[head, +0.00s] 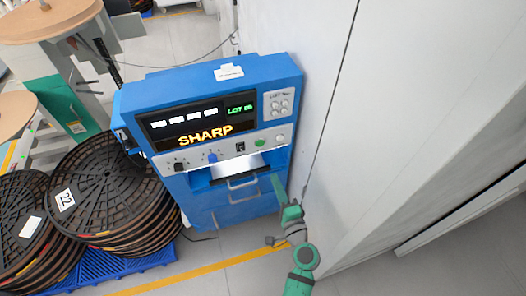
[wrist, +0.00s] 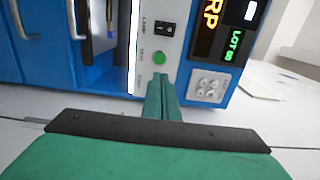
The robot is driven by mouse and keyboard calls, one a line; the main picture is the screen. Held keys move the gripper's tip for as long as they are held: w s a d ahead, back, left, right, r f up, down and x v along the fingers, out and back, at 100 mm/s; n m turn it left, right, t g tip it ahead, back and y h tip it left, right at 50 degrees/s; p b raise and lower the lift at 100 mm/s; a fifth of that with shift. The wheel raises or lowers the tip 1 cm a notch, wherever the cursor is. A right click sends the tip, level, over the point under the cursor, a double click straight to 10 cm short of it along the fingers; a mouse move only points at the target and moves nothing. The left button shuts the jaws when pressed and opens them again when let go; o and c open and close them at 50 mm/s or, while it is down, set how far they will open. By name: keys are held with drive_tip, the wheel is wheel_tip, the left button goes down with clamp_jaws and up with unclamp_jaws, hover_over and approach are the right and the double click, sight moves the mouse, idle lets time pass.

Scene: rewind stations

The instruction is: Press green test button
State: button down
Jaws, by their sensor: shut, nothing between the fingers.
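The green test button (head: 260,142) sits on the pale control strip of a blue machine (head: 200,85). In the wrist view the button (wrist: 159,58) is round and green, on the white strip beside a black rocker switch (wrist: 164,28). My gripper (head: 275,178) is shut and empty, at the right part of the machine's front, below the button in the head view. In the wrist view its closed green fingers (wrist: 162,78) end just below the button in the picture. A small gap shows there, but I cannot tell their depth from the panel.
The machine's display (head: 205,128) reads SHARP and LOT. A silver handle (head: 242,182) sticks out below the strip. Stacked black reels (head: 105,185) stand on a blue pallet (head: 150,262) at left. A white wall (head: 400,100) stands close on the right.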

drive_tip(key=x, duration=1.4)
drive_tip(key=shift+f, duration=0.1)
drive_tip(key=shift+x, duration=0.85)
drive_tip(key=shift+a, duration=0.1)
drive_tip(key=shift+s, duration=0.35)
approach(260, 144)
drive_tip(key=v, duration=0.6)
